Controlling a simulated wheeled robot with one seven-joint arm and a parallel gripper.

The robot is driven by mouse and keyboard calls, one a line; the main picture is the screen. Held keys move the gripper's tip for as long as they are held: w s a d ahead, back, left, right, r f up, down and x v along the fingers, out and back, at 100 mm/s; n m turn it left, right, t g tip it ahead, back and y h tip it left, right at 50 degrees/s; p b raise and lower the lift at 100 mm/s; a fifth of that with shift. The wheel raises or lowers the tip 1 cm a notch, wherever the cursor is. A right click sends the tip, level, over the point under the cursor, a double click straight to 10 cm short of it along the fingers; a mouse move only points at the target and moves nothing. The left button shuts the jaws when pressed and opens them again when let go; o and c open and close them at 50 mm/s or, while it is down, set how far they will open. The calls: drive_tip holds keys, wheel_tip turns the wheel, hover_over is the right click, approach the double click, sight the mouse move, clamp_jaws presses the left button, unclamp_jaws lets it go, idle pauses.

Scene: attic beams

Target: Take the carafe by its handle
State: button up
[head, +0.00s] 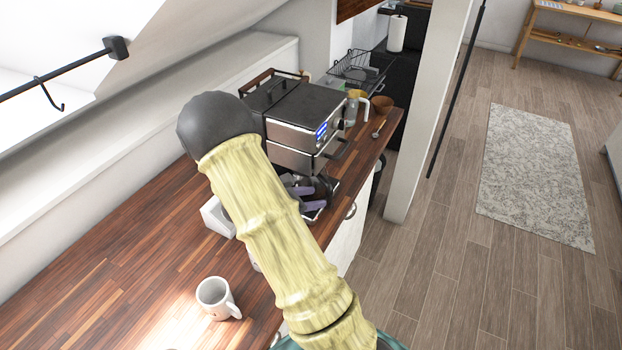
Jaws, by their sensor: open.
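My gripper (307,198), with purple finger parts, is open beside the front of this vessel. My pale yellow arm link hides part of the gripper and the area left of the vessel. I cannot tell whether the fingers are around the handle or touch it.
The wooden counter (110,268) carries a white mug (216,297) near its front edge. Behind the machine stand a brown bowl (381,104), a pale handled vessel (353,108) and a wire rack (357,68).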

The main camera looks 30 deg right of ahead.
sight(329, 194)
drive_tip(key=shift+d+f, duration=0.25)
drive_tip(key=shift+d, duration=0.3)
drive_tip(key=p+x, duration=0.1)
drive_tip(key=x, duration=0.2)
drive_tip(key=p+x, duration=0.1)
drive_tip(key=shift+s+d+r+p, duration=0.1)
drive_tip(key=shift+d+r+p, duration=0.2)
drive_tip(key=shift+d, duration=0.2)
drive_tip(key=shift+d+f, duration=0.2)
drive_tip(key=shift+f, duration=0.05)
clamp_jaws()
